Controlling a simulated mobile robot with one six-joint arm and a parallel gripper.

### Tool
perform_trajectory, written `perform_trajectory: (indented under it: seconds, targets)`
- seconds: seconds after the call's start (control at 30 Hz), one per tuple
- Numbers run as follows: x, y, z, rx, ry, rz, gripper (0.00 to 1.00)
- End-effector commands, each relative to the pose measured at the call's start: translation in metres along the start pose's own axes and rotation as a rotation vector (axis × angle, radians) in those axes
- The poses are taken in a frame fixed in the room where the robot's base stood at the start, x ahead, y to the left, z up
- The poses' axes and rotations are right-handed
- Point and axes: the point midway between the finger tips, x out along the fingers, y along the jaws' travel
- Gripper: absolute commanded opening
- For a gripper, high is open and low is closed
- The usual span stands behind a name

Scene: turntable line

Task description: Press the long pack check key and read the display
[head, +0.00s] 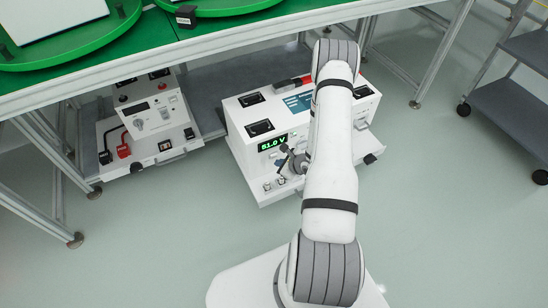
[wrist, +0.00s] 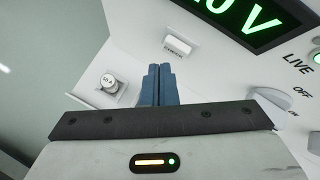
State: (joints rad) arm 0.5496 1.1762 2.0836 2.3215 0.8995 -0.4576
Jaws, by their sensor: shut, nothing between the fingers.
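A white instrument box (head: 247,186) stands under the green-topped line. Its green-lit display (head: 272,143) reads 51.0 V; the wrist view shows only the end of this display (wrist: 255,18), with "0 V" legible. A small white rectangular key (wrist: 177,46) with lettering too small to read sits on the panel below the display. My gripper (wrist: 159,68) is shut and empty, its blue fingertips together just below that key in the picture. I cannot tell whether they touch the panel. In the head view my arm hides part of the box.
A round fitting (wrist: 108,83) is left of my fingers. A green lamp marked LIVE (wrist: 317,58) and an OFF/ON switch (wrist: 270,99) are at right. Another white unit (head: 150,123) with red and black connectors stands left of the box. A grey cart (head: 515,105) is at far right.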

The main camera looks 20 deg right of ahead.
Motion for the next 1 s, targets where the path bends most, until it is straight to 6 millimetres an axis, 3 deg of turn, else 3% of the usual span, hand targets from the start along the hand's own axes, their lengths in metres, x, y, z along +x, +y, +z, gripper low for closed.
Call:
perform_trajectory:
  seconds: [1.0]
  targets:
    - [0.0062, -0.0043, 0.0041, 0.0, 0.0, 0.0, 0.0]
